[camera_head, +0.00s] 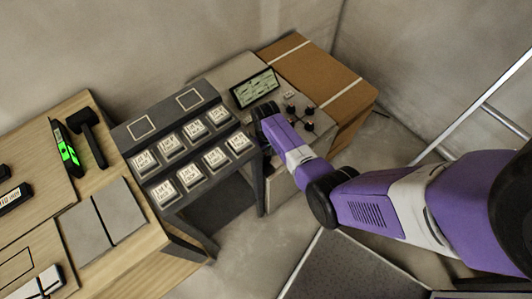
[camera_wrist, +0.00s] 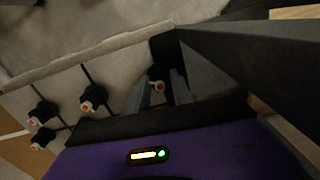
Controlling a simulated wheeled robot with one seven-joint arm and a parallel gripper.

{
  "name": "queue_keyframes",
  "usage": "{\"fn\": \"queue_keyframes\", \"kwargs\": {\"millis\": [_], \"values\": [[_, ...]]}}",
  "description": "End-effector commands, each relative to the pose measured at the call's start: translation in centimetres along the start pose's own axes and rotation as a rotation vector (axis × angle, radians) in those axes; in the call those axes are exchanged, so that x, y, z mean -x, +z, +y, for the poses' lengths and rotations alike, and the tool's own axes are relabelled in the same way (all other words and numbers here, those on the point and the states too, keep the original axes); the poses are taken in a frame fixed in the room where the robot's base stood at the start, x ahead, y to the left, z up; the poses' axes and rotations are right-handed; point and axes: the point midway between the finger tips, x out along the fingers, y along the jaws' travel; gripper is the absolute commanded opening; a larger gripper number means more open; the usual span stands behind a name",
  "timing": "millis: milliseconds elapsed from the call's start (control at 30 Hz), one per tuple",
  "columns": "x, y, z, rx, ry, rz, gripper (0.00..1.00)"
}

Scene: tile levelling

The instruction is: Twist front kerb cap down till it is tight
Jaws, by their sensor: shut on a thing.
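In the wrist view my gripper (camera_wrist: 159,96) is shut on a dark cap with a red and white centre (camera_wrist: 157,86), with one grey finger on each side of it. I take this to be the front kerb cap; no label on it is readable. The cap stands at the edge of a pale tiled slab (camera_wrist: 110,70), beside a dark bench. How tight the cap sits cannot be seen. In the head view my purple wrist hides the cap and the fingertips.
Several similar caps, one of them nearby (camera_wrist: 92,97), stand along the dark tile joints. A dark rack (camera_head: 137,133) with labelled compartments, a screen (camera_head: 254,88) and a cardboard box (camera_head: 322,85) are close by. A wooden bench holds a black mallet (camera_head: 88,133).

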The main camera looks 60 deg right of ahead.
Motion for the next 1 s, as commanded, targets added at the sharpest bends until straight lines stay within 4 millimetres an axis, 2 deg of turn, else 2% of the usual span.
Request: {"fn": "queue_keyframes", "kwargs": {"millis": [400,1000], "values": [[0.03,0.06,-0.03,-0.237,0.0,-0.002,0.0],[-0.01,0.07,0.0,-0.289,0.0,-0.002,0.0]]}}
